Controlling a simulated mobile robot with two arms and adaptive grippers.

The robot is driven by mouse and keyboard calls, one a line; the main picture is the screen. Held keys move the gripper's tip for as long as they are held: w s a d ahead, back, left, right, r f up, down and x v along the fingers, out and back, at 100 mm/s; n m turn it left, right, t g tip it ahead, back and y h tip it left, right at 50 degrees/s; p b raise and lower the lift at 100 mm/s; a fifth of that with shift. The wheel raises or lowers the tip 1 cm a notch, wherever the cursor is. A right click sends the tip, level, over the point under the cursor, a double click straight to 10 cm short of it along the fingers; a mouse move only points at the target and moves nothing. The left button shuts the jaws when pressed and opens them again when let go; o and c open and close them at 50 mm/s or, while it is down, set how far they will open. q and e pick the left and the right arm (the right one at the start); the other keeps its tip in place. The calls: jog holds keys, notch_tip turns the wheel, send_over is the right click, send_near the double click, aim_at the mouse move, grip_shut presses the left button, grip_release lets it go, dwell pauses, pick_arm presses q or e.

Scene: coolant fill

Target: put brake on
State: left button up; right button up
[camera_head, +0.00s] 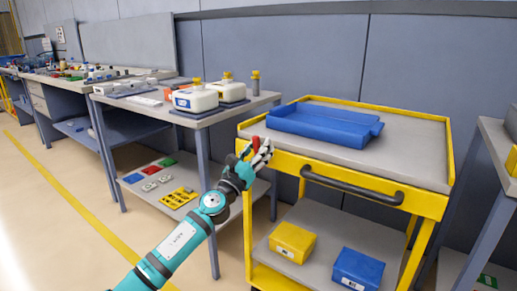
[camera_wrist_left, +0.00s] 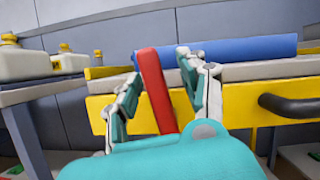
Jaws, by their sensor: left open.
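A yellow cart (camera_head: 447,203) with a grey top stands right of centre in the head view. A red lever (camera_wrist_left: 155,90), which looks like the brake, stands at the cart's near left corner. It leans slightly to the left in the left wrist view. My left gripper (camera_head: 258,152) is open at that corner. In the left wrist view its fingers stand on either side of the red lever, and I cannot tell whether either one touches it. The fingers partly hide the lever in the head view. My right gripper is not in view.
A blue tray (camera_head: 325,124) lies on the cart top. A dark push handle (camera_head: 350,187) crosses the cart's front, right of my gripper. Yellow (camera_head: 292,243) and blue (camera_head: 358,269) boxes sit on its lower shelf. A table with white canisters (camera_head: 195,99) stands to the left.

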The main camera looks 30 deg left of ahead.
pick_arm(q)
jog(key=shift+s+a, duration=0.1)
jog(key=shift+s, duration=0.05)
jog(key=shift+s+f, duration=0.25)
jog(key=shift+s, duration=0.05)
jog(key=v, duration=1.1)
